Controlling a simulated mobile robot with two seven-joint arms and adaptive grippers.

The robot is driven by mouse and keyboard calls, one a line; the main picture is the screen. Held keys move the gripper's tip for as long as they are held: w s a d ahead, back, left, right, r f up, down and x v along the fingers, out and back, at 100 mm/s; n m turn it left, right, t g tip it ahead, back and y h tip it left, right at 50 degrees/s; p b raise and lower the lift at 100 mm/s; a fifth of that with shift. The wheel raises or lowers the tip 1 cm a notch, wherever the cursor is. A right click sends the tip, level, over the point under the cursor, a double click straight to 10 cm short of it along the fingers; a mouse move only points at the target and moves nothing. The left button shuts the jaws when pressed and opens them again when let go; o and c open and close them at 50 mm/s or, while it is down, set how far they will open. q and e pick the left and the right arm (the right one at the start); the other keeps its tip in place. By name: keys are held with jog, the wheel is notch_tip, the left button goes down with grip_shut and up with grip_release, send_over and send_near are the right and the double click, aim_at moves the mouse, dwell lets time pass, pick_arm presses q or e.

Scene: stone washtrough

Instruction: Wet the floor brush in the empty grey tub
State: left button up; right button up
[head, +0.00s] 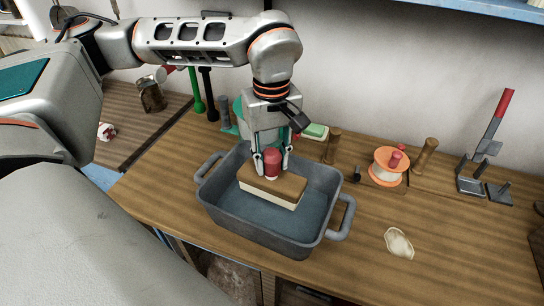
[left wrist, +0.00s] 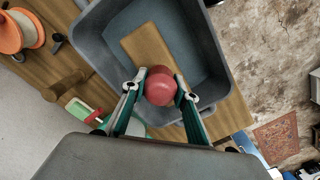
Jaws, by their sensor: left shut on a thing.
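The floor brush (head: 273,186) has a flat wooden back, pale bristles and a round red knob. My left gripper (head: 272,160) is shut on the knob from above, and it also shows in the left wrist view (left wrist: 161,95). The brush is level, within the walls of the grey tub (head: 330,193). I cannot tell whether its bristles touch the bottom. The tub is rectangular with a looped handle at each end and stands on the wooden counter. Its floor looks blue-grey, and I cannot make out a water surface. My right gripper is out of view.
Behind the tub are a green-topped block (head: 315,130) and a wooden peg (head: 333,146). An orange spool (head: 389,167) and a red-handled lever device (head: 489,145) stand to the right. A pale flat piece (head: 399,243) lies at the front right, with bare counter around it.

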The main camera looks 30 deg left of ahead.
aim_at(271, 181)
pick_arm(q)
notch_tip(271, 181, down, 4)
jog(key=b, duration=0.3)
jog(key=shift+f, duration=0.1)
jog(key=shift+f+b, duration=0.55)
jog(key=shift+f, duration=0.9)
jog(key=shift+f+b, duration=0.4)
jog(key=shift+f, duration=0.05)
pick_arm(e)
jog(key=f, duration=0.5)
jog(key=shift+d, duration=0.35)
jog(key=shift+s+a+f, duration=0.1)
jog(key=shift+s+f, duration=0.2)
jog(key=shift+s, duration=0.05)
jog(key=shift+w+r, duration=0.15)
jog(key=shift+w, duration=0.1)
